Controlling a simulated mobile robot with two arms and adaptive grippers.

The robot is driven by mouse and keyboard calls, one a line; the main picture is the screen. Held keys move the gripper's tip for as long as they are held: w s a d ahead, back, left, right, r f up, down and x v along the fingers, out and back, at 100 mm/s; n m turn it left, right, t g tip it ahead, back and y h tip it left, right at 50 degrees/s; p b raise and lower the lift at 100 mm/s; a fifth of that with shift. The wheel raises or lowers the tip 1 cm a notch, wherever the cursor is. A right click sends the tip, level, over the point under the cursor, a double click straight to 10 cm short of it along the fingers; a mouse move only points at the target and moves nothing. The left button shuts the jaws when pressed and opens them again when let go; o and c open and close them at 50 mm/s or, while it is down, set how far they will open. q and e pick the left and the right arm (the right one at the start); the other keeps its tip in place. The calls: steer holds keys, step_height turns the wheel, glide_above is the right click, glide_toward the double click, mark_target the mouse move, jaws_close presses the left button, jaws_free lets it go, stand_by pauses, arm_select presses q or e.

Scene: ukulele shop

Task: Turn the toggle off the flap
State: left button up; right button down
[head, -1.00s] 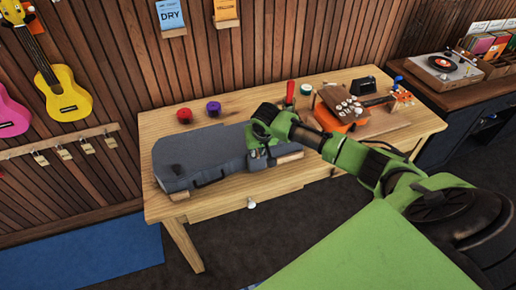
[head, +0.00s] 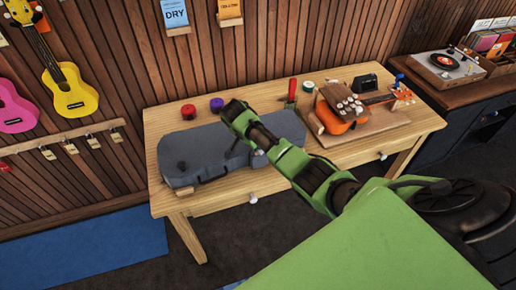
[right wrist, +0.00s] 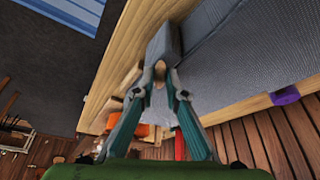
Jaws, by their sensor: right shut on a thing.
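A small tan wooden piece, seemingly the toggle (right wrist: 160,70), sits at the end of this strip. My right gripper (right wrist: 160,84) is shut on it, with a fingertip on each side. In the head view the arm hides most of this contact. My left gripper is in neither view.
A red tape roll (head: 188,111) and a purple one (head: 217,104) stand behind the case. An orange ukulele (head: 335,120) lies on a board at the bench's right. The bench's front left corner (head: 160,200) is clear.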

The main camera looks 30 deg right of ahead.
steer(key=m+b, duration=0.1)
steer(key=m, duration=0.1)
steer(key=m+g+b, duration=0.1)
steer(key=shift+w+f+b, duration=0.2)
steer(key=shift+w+b, duration=0.05)
steer(key=shift+b, duration=0.05)
steer(key=shift+m+g+b, duration=0.5)
steer(key=shift+m+b, duration=0.35)
steer(key=shift+m, duration=0.25)
steer(key=shift+w+r+m+b, duration=0.1)
steer(key=shift+r+m+b, duration=0.1)
steer(key=shift+m+b, duration=0.3)
steer(key=c, duration=2)
jaws_free()
steer(key=shift+c, duration=0.2)
